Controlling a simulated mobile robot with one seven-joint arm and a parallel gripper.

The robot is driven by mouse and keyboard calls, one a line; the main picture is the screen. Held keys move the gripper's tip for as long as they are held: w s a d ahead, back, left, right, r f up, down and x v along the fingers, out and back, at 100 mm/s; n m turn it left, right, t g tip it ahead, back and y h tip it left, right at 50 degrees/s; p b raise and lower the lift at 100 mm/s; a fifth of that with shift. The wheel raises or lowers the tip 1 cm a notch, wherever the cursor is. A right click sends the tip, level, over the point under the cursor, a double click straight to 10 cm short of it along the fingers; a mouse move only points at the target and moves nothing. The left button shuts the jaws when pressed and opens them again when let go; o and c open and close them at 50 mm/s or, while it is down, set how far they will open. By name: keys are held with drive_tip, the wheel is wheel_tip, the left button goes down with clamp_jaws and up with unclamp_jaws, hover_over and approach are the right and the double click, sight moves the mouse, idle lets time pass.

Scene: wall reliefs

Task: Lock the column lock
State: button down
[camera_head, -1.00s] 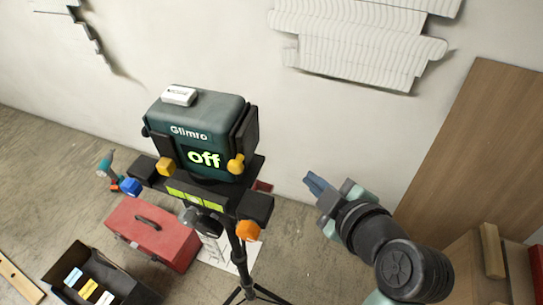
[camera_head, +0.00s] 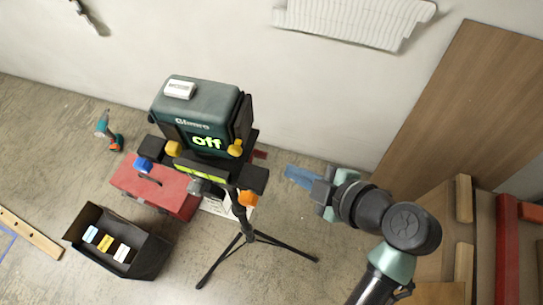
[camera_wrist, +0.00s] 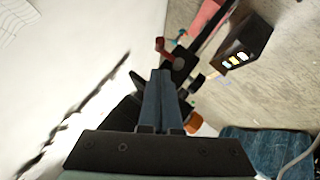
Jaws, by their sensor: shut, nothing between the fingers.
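A green laser device (camera_head: 201,117) with a lit "off" display sits on a black tripod (camera_head: 240,234). Coloured knobs stick out around its mount: an orange knob (camera_head: 248,198) beside the column, a yellow knob (camera_head: 173,148) and a blue knob (camera_head: 143,164) on the left, and another yellow knob (camera_head: 235,148) by the display. Which one is the column lock I cannot tell for sure. My gripper (camera_head: 290,172) is shut and empty, to the right of the mount and apart from the orange knob in the picture. In the wrist view my blue fingers (camera_wrist: 161,74) are together, with the orange knob (camera_wrist: 194,122) to their right.
A red toolbox (camera_head: 160,188) lies behind the tripod. A black open box (camera_head: 146,264) with coloured blocks is at its left. A drill (camera_head: 108,130) lies on the floor. Wooden boards (camera_head: 465,100) lean at the right.

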sight(257, 155)
drive_tip(key=p+x, duration=0.2)
drive_tip(key=x, duration=0.8)
